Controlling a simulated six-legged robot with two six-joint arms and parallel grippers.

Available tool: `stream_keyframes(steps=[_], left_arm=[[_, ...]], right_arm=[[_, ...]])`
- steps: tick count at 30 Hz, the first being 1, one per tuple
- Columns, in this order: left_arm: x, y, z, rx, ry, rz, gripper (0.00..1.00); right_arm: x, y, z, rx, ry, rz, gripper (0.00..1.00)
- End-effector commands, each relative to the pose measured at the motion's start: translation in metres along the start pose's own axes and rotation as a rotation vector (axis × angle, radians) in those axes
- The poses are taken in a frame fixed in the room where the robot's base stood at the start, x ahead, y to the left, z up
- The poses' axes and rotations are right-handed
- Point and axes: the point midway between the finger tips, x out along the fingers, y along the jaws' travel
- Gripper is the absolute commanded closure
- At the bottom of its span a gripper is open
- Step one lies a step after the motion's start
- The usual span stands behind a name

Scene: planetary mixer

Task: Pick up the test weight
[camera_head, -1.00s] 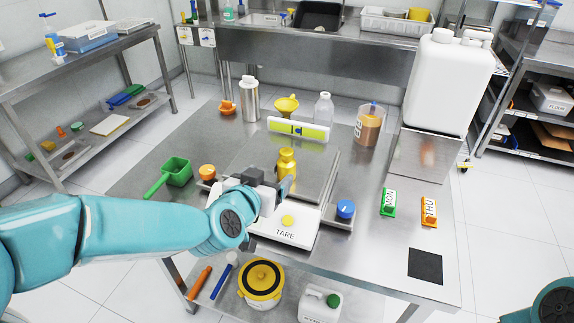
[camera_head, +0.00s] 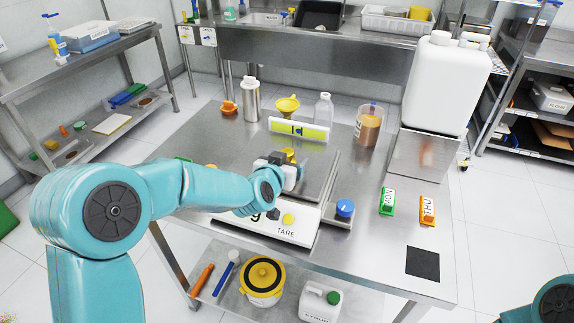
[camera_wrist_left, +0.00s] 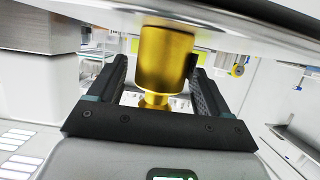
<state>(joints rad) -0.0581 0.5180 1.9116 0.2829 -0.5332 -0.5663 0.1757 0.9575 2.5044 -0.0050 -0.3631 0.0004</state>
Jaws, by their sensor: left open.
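The test weight is a brass-yellow cylinder with a narrower neck and knob. In the head view its top (camera_head: 289,154) shows at my left gripper (camera_head: 287,164), and the rest is hidden behind the gripper. It stands on the steel pan (camera_head: 318,162) of the white scale (camera_head: 302,229). In the left wrist view the weight (camera_wrist_left: 164,60) lies between the two dark fingers of the open left gripper (camera_wrist_left: 160,82). The right finger looks close to it; I cannot tell if it touches. My right gripper is out of view.
A blue-capped piece (camera_head: 345,208) is right of the scale. A yellow funnel (camera_head: 287,105), a steel bottle (camera_head: 251,98), a clear bottle (camera_head: 324,109) and a brown-filled jug (camera_head: 369,125) stand behind. The front right table is mostly clear.

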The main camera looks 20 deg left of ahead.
Motion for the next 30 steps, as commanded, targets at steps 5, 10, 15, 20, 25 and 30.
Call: stream_keyframes(steps=[5,10,15,20,25,30], left_arm=[[-0.001,0.0,0.0,0.0,0.0,0.001,0.57],[-0.001,0.0,-0.002,0.0,0.003,0.0,1.0],[-0.001,0.0,-0.001,0.0,0.0,0.001,1.0],[-0.003,0.001,-0.008,-0.001,0.0,0.001,1.0],[-0.013,0.0,-0.035,-0.001,0.007,0.0,1.0],[-0.031,0.0,-0.085,-0.002,0.009,0.0,1.0]], right_arm=[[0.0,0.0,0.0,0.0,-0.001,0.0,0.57],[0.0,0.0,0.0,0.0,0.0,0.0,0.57],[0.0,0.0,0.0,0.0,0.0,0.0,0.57],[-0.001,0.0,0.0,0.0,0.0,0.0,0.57],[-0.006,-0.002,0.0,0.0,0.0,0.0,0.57],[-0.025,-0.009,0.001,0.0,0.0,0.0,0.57]])
